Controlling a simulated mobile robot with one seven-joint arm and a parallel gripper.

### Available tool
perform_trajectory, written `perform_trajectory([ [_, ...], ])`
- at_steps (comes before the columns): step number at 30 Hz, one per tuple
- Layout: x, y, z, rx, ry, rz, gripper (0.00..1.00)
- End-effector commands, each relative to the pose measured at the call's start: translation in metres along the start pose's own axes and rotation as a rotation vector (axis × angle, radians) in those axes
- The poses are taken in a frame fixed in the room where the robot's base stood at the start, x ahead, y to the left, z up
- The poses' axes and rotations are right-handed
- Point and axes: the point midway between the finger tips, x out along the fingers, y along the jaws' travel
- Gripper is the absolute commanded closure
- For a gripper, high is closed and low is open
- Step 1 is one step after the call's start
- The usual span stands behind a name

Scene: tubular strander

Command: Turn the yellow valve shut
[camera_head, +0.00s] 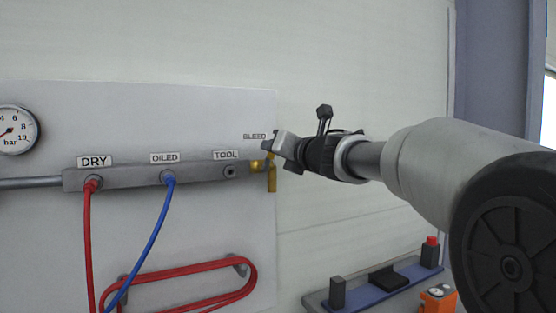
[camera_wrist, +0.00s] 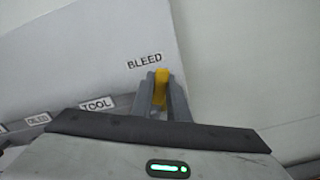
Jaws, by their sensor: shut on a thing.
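The yellow valve (camera_head: 271,178) sits at the right end of the grey manifold, below the BLEED label. Its yellow lever hangs down in the head view, and a brass body (camera_head: 257,166) joins it to the manifold. My gripper (camera_head: 270,147) reaches in from the right at the valve's top. In the wrist view the yellow handle (camera_wrist: 161,88) stands between the two grey fingers of my gripper (camera_wrist: 162,98), which are shut on it. The fingers hide part of the valve in the head view.
The manifold (camera_head: 130,176) carries DRY, OILED and TOOL ports on a pale panel. A red hose (camera_head: 87,240) and a blue hose (camera_head: 152,240) hang from it. A pressure gauge (camera_head: 17,130) is at left.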

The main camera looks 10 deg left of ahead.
Motion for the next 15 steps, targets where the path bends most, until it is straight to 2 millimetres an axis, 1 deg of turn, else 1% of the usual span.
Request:
perform_trajectory([
  [6,0.000,0.009,-0.003,-0.183,0.000,0.001,1.00],
  [15,0.000,0.018,-0.005,-0.355,0.001,0.000,1.00],
])
